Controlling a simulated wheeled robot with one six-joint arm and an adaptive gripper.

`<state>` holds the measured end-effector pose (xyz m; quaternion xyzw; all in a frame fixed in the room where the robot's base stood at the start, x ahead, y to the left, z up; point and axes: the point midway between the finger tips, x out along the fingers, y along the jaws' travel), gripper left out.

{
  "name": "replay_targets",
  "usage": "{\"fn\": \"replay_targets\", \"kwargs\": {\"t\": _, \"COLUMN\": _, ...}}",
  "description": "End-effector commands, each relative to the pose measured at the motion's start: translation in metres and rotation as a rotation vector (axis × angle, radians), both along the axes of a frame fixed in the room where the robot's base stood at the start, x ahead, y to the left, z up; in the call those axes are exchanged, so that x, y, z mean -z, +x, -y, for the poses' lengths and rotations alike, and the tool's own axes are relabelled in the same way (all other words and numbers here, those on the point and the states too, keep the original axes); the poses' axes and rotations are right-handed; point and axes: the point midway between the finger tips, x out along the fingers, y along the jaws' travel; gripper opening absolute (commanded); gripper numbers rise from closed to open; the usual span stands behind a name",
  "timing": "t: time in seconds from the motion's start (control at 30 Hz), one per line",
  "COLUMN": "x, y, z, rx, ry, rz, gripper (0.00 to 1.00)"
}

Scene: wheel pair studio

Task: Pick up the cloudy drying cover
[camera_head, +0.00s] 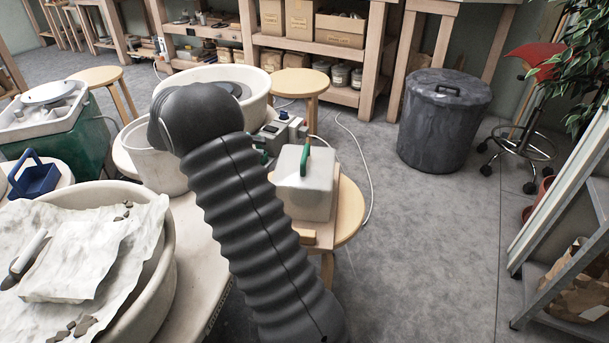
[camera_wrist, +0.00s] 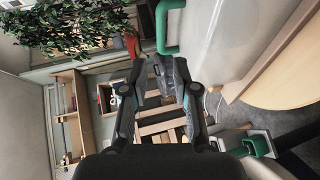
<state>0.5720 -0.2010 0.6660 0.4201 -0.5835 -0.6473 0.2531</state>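The cloudy drying cover (camera_head: 305,190) is a pale, translucent box with a green handle (camera_head: 305,160) on top. It sits upright on a board on a round wooden stool, just right of my dark ribbed arm. In the wrist view the cover (camera_wrist: 235,40) fills the upper right, turned sideways, with its green handle (camera_wrist: 163,30) near the top middle. My gripper (camera_wrist: 157,75) is open, its two fingers spread with nothing between them. The handle appears beyond the fingertips, apart from them. In the head view my gripper is hidden or cannot be made out.
A small grey device (camera_head: 285,130) with green parts stands behind the cover. A large basin (camera_head: 165,250) with cloth stands at left, and a white tub (camera_head: 255,85) behind my arm. A dark lidded bin (camera_head: 445,120) stands right. The floor (camera_head: 420,240) right of the stool is clear.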

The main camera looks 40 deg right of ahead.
Motion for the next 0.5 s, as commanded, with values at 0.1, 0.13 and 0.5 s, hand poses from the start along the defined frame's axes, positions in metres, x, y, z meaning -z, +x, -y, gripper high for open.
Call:
{"fn": "replay_targets", "kwargs": {"t": 0.1, "x": 0.007, "y": 0.009, "z": 0.003, "rx": 0.009, "ry": -0.051, "rz": -0.008, "gripper": 0.29}}
{"fn": "replay_targets", "kwargs": {"t": 0.13, "x": 0.007, "y": 0.01, "z": 0.003, "rx": 0.01, "ry": -0.059, "rz": -0.01, "gripper": 0.29}}
{"fn": "replay_targets", "kwargs": {"t": 0.5, "x": 0.017, "y": -0.017, "z": 0.047, "rx": 0.016, "ry": -0.072, "rz": -0.014, "gripper": 0.29}}
